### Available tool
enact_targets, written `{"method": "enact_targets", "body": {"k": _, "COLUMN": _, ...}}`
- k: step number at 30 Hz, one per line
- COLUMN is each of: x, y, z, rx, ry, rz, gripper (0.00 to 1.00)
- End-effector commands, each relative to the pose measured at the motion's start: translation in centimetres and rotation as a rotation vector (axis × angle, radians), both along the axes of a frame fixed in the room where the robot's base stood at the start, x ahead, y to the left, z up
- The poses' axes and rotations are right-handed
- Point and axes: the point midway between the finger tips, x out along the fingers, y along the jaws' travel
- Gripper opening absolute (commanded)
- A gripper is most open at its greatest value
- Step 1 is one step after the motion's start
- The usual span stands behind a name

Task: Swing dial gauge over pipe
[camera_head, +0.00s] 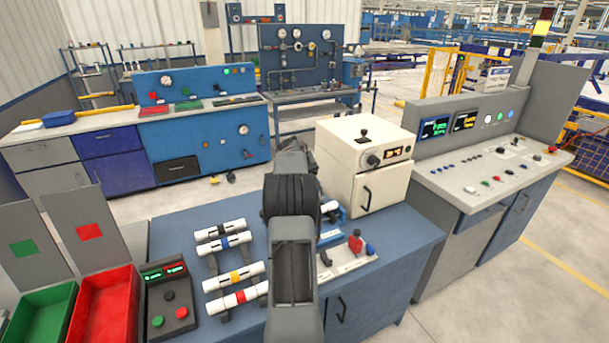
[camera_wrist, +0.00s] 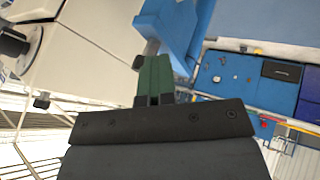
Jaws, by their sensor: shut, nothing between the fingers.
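My gripper (camera_wrist: 155,60) shows in the wrist view as green fingers, shut with nothing between them. A short grey bar (camera_wrist: 151,48) lies just past the fingertips, beside a blue fixture (camera_wrist: 180,25); I cannot tell whether the fingers touch the bar. In the head view my arm hides the gripper and much of the bench middle. A white pipe end (camera_head: 331,206) shows right of my arm by a blue fixture part (camera_head: 340,213). I cannot make out the dial gauge clearly; it may be hidden behind the arm.
Several banded white pipes (camera_head: 234,277) lie on a rack left of my arm. Further left are a black button box (camera_head: 170,302), a red bin (camera_head: 103,300) and a green bin (camera_head: 43,310). A cream machine (camera_head: 362,165) stands behind right. A red-handled lever (camera_head: 355,243) is at front right.

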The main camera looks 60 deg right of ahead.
Motion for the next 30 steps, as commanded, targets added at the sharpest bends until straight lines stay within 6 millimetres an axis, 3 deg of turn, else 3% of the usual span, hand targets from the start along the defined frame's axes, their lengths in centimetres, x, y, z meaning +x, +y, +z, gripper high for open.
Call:
{"method": "enact_targets", "body": {"k": 20, "x": -0.9, "y": -0.6, "z": -0.1, "rx": -0.004, "ry": 0.004, "rz": -0.01, "gripper": 0.0}}
{"method": "enact_targets", "body": {"k": 26, "x": -0.5, "y": 1.2, "z": -0.5, "rx": -0.004, "ry": 0.002, "rz": -0.008, "gripper": 0.0}}
{"method": "enact_targets", "body": {"k": 30, "x": 0.2, "y": 3.8, "z": -0.7, "rx": -0.006, "ry": 0.001, "rz": -0.004, "gripper": 0.0}}
